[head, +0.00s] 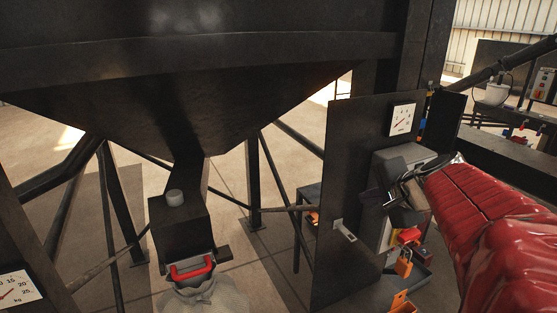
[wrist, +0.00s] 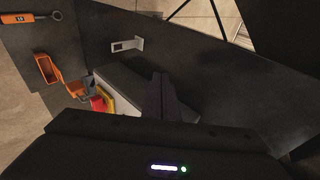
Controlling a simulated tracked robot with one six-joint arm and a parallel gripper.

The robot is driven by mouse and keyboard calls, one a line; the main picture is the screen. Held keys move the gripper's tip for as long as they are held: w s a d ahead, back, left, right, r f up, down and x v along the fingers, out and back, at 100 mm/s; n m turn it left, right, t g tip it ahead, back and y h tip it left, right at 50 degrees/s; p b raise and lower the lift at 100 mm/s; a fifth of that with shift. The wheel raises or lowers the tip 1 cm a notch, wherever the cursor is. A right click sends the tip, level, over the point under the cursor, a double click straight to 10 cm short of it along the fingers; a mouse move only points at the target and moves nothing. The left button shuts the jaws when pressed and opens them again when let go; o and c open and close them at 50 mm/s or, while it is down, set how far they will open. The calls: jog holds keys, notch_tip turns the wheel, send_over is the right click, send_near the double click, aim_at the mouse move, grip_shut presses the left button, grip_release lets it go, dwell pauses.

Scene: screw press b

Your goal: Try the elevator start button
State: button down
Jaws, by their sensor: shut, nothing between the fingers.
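The grey control box (head: 390,160) is mounted on the dark upright panel (head: 350,130), right of centre in the head view. My gripper (head: 373,197) is shut and empty in front of the box and covers part of its face. In the wrist view my shut fingers (wrist: 161,92) point toward the box (wrist: 125,78), overlapping its edge; I cannot tell whether they touch. A red and yellow switch (head: 408,236) sits low on the box and shows in the wrist view (wrist: 103,103). An orange padlock (head: 403,264) hangs below. I cannot make out the start button.
A bracket (head: 344,230) sticks out from the panel, and a dial gauge (head: 403,118) is above the box. An orange holder (wrist: 47,68) lies beyond the padlock. A large dark hopper (head: 190,90) fills the upper left, with a red-handled outlet (head: 192,269) below.

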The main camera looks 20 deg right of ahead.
jog(key=s+d+m+h, duration=0.4)
jog(key=s+d, duration=0.8)
jog(key=d, duration=0.5)
jog(key=shift+s+m, duration=0.3)
jog(key=shift+s, duration=0.1)
jog(key=w, duration=0.8)
jog(key=shift+w+a, duration=0.35)
jog(key=shift+a, duration=0.05)
dwell(0.9)
jog(key=shift+w, duration=0.1)
jog(key=shift+w, duration=0.35)
